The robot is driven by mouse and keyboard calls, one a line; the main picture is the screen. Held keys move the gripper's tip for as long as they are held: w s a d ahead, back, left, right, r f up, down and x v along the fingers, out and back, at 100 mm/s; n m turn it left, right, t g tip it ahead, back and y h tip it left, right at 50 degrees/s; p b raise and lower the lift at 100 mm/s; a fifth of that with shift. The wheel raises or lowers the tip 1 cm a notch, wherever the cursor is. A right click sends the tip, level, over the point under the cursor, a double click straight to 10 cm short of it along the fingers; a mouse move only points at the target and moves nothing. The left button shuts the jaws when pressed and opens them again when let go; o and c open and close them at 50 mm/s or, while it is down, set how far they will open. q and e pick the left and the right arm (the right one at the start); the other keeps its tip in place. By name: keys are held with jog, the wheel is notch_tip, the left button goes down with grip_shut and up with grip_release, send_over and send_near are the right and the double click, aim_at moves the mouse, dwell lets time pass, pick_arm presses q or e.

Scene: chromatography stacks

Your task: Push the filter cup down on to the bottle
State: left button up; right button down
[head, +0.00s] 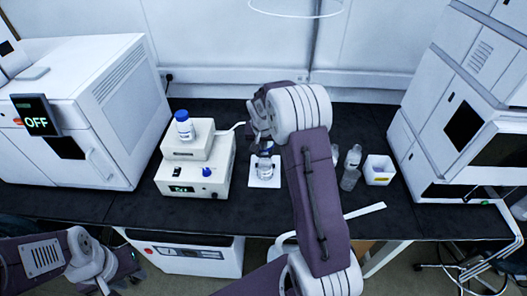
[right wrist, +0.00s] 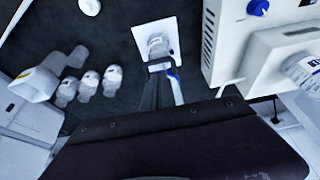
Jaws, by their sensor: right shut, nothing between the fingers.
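A clear bottle (head: 264,170) stands upright on a small white square mat (head: 276,182), under my right gripper (head: 263,148). In the right wrist view, clear ware (right wrist: 157,45) stands on the mat (right wrist: 140,29), and my right gripper (right wrist: 160,67) overlaps its near edge. The gripper is shut with nothing between its fingers. I cannot separate the filter cup from the bottle, and the gripper hides part of the top. I cannot tell whether the fingertips touch it. My left gripper (head: 125,264) is low at the left, away from the bottle; its fingers are unclear.
A white instrument (head: 192,178) with a blue-capped bottle (head: 184,126) on top stands left of the mat. Several clear bottles (head: 350,178) and a white box (head: 379,170) stand to the right. Large machines flank the black bench (head: 130,208).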

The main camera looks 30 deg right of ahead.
jog(key=a+p+x, duration=0.1)
jog(key=x, duration=0.5)
jog(key=shift+s+d+f, duration=0.2)
jog(key=shift+s+d, duration=0.05)
jog(key=shift+d, duration=0.1)
notch_tip(320, 180, down, 5)
jog(key=b, duration=0.6)
jog(key=r+p, duration=0.4)
jog(key=r, duration=0.1)
jog(key=shift+s+a+p, duration=0.1)
jog(key=shift+s+p, duration=0.15)
jog(key=shift+p, duration=0.05)
jog(key=b, duration=0.3)
send_near(264, 157)
jog(key=shift+s+a+r, duration=0.3)
jog(key=shift+s+r, duration=0.15)
jog(key=shift+r, duration=0.1)
jog(key=shift+s+a+r, duration=0.3)
jog(key=shift+s+r, duration=0.1)
jog(key=shift+r, duration=0.2)
